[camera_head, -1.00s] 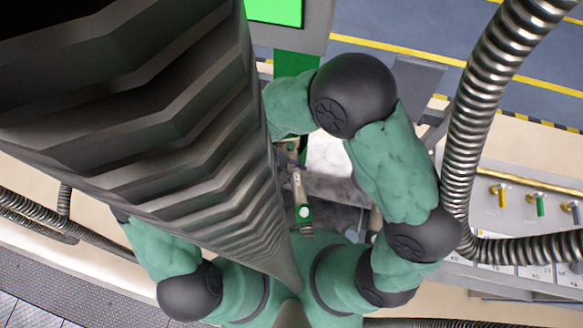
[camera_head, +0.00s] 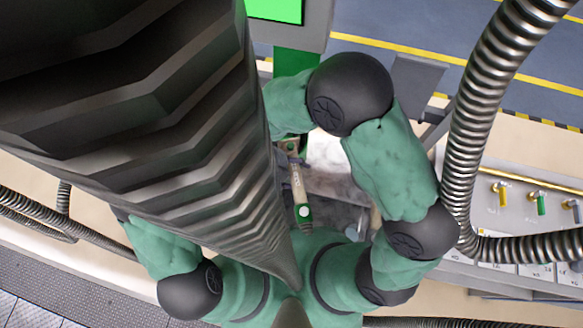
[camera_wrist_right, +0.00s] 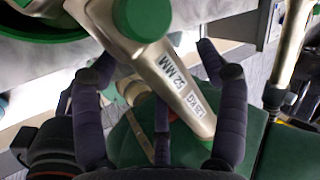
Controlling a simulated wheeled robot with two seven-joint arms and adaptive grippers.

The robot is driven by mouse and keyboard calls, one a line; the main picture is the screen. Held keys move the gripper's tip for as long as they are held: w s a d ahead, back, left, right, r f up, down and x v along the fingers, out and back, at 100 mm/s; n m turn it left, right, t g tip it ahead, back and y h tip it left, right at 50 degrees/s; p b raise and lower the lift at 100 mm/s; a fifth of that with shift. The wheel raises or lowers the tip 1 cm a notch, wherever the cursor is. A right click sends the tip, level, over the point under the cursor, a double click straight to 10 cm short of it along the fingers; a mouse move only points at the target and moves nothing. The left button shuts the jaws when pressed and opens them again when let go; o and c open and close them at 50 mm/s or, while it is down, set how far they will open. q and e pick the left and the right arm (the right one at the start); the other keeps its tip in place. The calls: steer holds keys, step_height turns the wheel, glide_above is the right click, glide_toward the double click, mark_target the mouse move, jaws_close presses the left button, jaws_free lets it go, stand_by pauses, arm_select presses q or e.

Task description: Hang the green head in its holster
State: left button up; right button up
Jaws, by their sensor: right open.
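The green head is a pale metal nozzle body with a green cap and green end, marked "52 MM" (camera_wrist_right: 172,72). It slants between the fingers of my open right gripper (camera_wrist_right: 156,62) in the right wrist view. One dark finger is on each side, with gaps visible, so the fingers do not look closed on it. In the head view the head (camera_head: 299,190) shows beside my column, green end nearest my base. My right gripper (camera_head: 288,168) is small there and partly hidden by the column. I cannot make out the holster. My left gripper is not in view.
A green-rimmed round opening (camera_wrist_right: 45,30) is at the upper left of the wrist view. Another pale tube (camera_wrist_right: 290,60) stands at its right. In the head view a ribbed metal hose (camera_head: 475,120) hangs at the right, near a panel with coloured taps (camera_head: 540,203).

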steer(key=v, duration=1.2)
steer(key=shift+w, duration=0.1)
